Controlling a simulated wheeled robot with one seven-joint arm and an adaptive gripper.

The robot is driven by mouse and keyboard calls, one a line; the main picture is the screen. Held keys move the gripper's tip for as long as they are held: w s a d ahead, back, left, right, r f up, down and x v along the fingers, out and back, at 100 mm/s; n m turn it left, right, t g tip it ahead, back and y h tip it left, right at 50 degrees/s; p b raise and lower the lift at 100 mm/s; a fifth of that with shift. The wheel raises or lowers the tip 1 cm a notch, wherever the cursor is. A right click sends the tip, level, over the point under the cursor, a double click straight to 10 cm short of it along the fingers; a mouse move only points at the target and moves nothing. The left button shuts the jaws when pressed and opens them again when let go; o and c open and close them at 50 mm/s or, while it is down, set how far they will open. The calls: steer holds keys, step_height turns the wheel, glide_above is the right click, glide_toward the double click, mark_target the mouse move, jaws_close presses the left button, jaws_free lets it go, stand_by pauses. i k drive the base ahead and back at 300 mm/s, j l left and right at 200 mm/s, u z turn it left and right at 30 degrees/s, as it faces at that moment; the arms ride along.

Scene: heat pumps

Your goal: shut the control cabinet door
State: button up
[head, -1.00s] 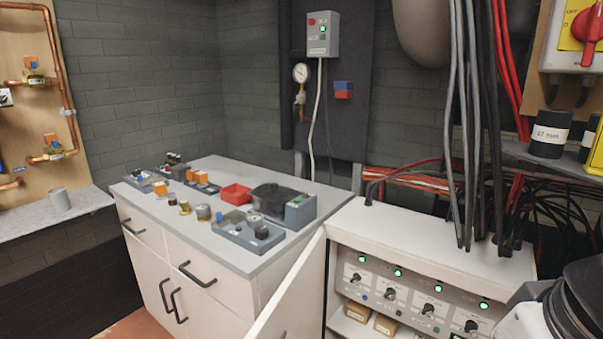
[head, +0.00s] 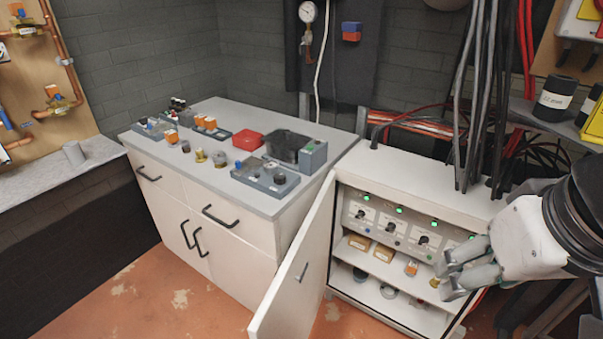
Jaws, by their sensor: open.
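The control cabinet (head: 425,172) is white and stands at the lower right in the head view. Inside it are a panel of dark knobs with green lights and shelves with small parts. My gripper (head: 448,280) is open and empty. It is in front of the right part of the cabinet opening, apart from the door, and covers part of the panel and shelves.
A workbench (head: 240,195) with drawers, holding several fittings and a red tray (head: 248,140), stands left of the open door. The reddish floor (head: 190,295) is clear at the front left.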

mark_target(288, 310)
steer(key=j+z, duration=0.2)
steer(key=j, duration=0.55)
steer(key=j+z, duration=0.2)
steer(key=j, duration=0.6)
steer(key=k+j+z, duration=0.2)
steer(key=j, duration=0.55)
steer(key=k+u, duration=0.1)
steer(key=k, duration=0.4)
